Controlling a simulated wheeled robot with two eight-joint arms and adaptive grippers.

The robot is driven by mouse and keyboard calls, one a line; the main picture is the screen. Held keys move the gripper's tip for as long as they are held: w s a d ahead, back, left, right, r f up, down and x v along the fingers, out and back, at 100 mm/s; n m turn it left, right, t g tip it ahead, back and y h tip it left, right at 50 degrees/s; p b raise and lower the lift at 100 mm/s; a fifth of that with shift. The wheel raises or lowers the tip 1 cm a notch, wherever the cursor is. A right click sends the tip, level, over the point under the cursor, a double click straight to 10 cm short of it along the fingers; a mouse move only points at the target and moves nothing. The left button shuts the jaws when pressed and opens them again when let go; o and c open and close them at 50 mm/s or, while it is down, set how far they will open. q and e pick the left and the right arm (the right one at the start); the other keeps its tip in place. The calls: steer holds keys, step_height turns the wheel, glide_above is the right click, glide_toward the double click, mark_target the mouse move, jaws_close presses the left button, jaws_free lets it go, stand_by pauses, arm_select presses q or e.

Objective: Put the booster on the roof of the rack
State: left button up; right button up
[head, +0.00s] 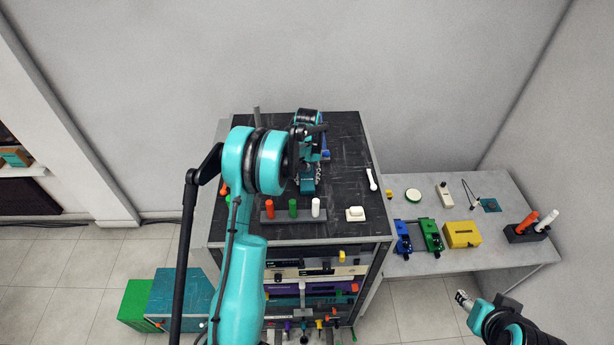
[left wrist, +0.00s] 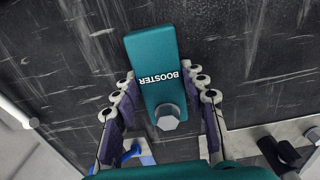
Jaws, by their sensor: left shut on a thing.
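The booster (left wrist: 152,58) is a teal block with white BOOSTER lettering and a grey hexagonal knob at one end. It also shows small in the head view (head: 307,188). My left gripper (left wrist: 162,82) is shut on it, with a finger along each side. The roof of the rack (head: 345,150) is a black, scratched top, and the booster is over it; I cannot tell whether it touches. My right gripper (head: 463,299) is empty at the lower right of the head view, away from the rack; its jaws are too small to judge.
A white stick (head: 372,179) lies at the right edge. A side table (head: 405,267) holds blue, green and yellow devices. The roof's middle right is clear.

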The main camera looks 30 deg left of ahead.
arm_select(q)
steer(key=shift+f, duration=0.2)
steer(key=o, duration=1.3)
steer(key=shift+r, duration=0.1)
steer(key=shift+c, duration=0.2)
